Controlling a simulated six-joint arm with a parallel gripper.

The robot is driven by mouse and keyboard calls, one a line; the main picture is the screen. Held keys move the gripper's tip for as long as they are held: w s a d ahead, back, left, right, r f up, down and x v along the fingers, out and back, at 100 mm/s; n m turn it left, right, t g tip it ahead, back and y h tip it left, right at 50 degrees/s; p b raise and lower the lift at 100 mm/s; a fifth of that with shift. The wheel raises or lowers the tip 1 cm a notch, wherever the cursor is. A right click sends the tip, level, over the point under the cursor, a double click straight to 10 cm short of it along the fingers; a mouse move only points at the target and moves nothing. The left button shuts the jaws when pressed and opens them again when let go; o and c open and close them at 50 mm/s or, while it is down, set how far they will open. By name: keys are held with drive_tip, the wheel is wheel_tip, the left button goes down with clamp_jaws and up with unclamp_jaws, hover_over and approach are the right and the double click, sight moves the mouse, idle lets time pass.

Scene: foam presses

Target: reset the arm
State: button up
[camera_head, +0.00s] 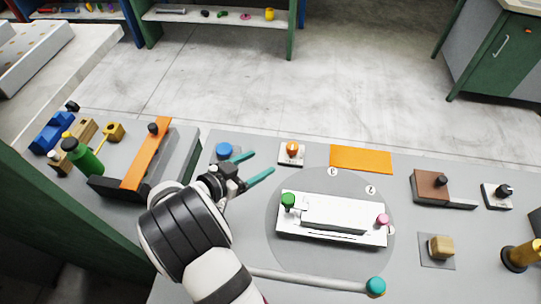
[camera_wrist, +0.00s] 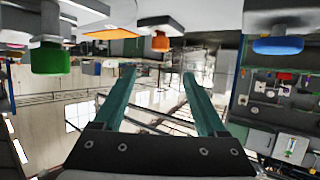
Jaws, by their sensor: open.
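My gripper (camera_head: 258,167) has two teal fingers, spread apart with nothing between them. In the head view it is over the left part of the grey table, between the blue knob (camera_head: 224,151) and the white press plate with a green knob (camera_head: 288,200). In the wrist view the gripper (camera_wrist: 160,80) is also open and empty. That view appears upside down, with the green knob (camera_wrist: 50,58) at upper left, the orange knob (camera_wrist: 161,42) at upper middle and the blue knob (camera_wrist: 278,45) at upper right.
An orange sheet (camera_head: 361,159) lies at the table's back. A brown block with a black knob (camera_head: 432,188), a tan cube (camera_head: 441,247) and a gold cylinder (camera_head: 521,256) are at right. A press with an orange bar (camera_head: 147,153) and a green bottle (camera_head: 82,157) stand left.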

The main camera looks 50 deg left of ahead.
drive_tip(key=shift+s+r, duration=0.1)
drive_tip(key=shift+s, duration=0.15)
drive_tip(key=w+r+m+g+y, duration=0.2)
drive_tip(key=w+r, duration=0.4)
drive_tip(key=w, duration=0.3)
drive_tip(key=w+d+r+g+y, duration=0.2)
drive_tip(key=w+d+r+g, duration=0.2)
drive_tip(key=w+d+r, duration=0.5)
drive_tip(key=s+d+r+m+g, duration=0.1)
drive_tip(key=s+d+g, duration=0.15)
drive_tip(key=d, duration=0.65)
drive_tip(key=s+d+g, duration=0.1)
drive_tip(key=s+d, duration=0.3)
drive_tip(key=d, duration=0.5)
drive_tip(key=s+d+f+m+g+h, duration=0.2)
drive_tip(key=s+d+m+g+h, duration=0.2)
drive_tip(key=s+d, duration=1.2)
drive_tip(key=shift+s+d+f+m+h, duration=0.2)
drive_tip(key=shift+d+m+h, duration=0.1)
drive_tip(key=shift+d, duration=0.15)
